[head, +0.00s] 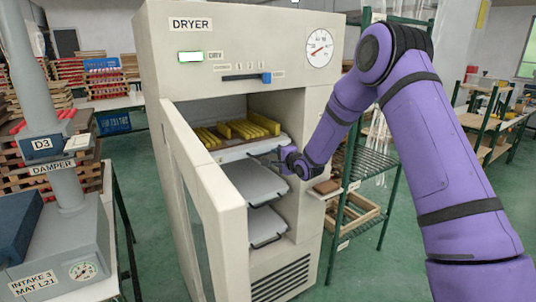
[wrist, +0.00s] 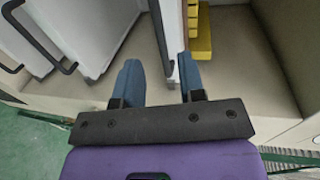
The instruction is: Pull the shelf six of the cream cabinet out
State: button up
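The cream cabinet (head: 160,60), marked DRYER, stands with its door (head: 203,215) swung open. Inside, an upper shelf (head: 262,149) bears several yellow bars, and two grey shelves (head: 258,181) (head: 264,225) sit below it. No number shows on the shelves, so I cannot tell which is six. My gripper (head: 275,160) is at the front of the upper shelf. In the wrist view, my gripper's blue fingers (wrist: 158,66) are apart, with the upper shelf's dark handle (wrist: 160,38) in the gap. Whether a finger touches it is unclear.
The open door stands left of the shelves. A grey damper machine (head: 75,235) is at the left. A green rack (head: 368,160) with wooden trays stands right of the cabinet, behind my arm. Green floor (head: 155,240) shows between the machine and the cabinet.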

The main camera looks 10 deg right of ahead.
aim_at(267, 153)
jog(key=x, duration=0.7)
jog(key=shift+w+a, duration=0.2)
jog(key=shift+w, duration=0.15)
grip_shut()
